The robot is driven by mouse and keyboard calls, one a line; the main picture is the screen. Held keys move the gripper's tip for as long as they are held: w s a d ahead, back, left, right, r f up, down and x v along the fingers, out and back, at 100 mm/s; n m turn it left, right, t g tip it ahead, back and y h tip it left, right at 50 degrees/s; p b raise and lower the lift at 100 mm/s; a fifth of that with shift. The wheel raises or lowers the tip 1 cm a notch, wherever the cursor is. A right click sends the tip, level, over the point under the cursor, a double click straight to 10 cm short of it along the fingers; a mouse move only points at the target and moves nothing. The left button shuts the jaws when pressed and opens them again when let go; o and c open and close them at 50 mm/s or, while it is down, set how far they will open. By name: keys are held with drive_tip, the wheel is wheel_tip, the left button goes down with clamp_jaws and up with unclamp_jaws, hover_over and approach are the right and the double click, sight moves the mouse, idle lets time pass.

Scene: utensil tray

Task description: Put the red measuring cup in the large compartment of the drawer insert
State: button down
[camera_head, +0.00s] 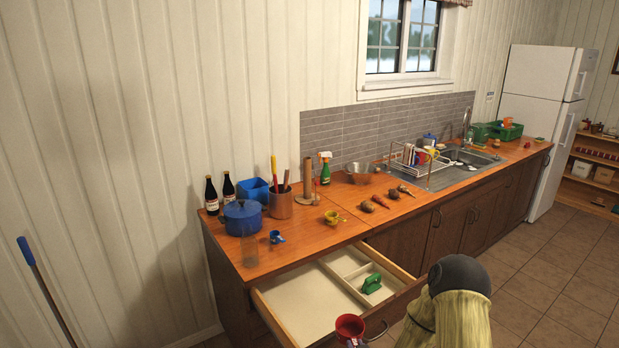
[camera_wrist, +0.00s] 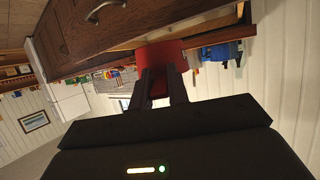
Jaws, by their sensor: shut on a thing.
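The red measuring cup (camera_head: 350,325) is in front of the open drawer in the head view, its round opening facing up and overlapping the drawer's front edge in the picture. It shows as a dark red shape in the wrist view (camera_wrist: 162,50). My gripper (camera_wrist: 160,76) is shut on the cup, with one finger on each side. In the head view it is mostly cut off at the bottom edge. The drawer insert (camera_head: 312,301) is pale, with a wide, bare large compartment at left and smaller compartments at right.
A green-handled object (camera_head: 371,284) lies in a smaller compartment. The drawer's wooden front (camera_head: 385,318) stands between the cup and the insert. The counter above holds a blue pot (camera_head: 242,218), a small blue cup (camera_head: 277,237) and a yellow cup (camera_head: 332,217).

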drive_tip(key=s+d+f+m+h+b, duration=0.1)
drive_tip(key=s+d+f+b, duration=0.1)
drive_tip(key=f+b, duration=0.4)
wheel_tip(320, 180, down, 3)
drive_tip(key=shift+s+d, duration=0.4)
drive_tip(key=shift+s, duration=0.2)
drive_tip(key=s+f, duration=0.6)
drive_tip(key=f, duration=0.5)
drive_tip(key=shift+f, duration=0.1)
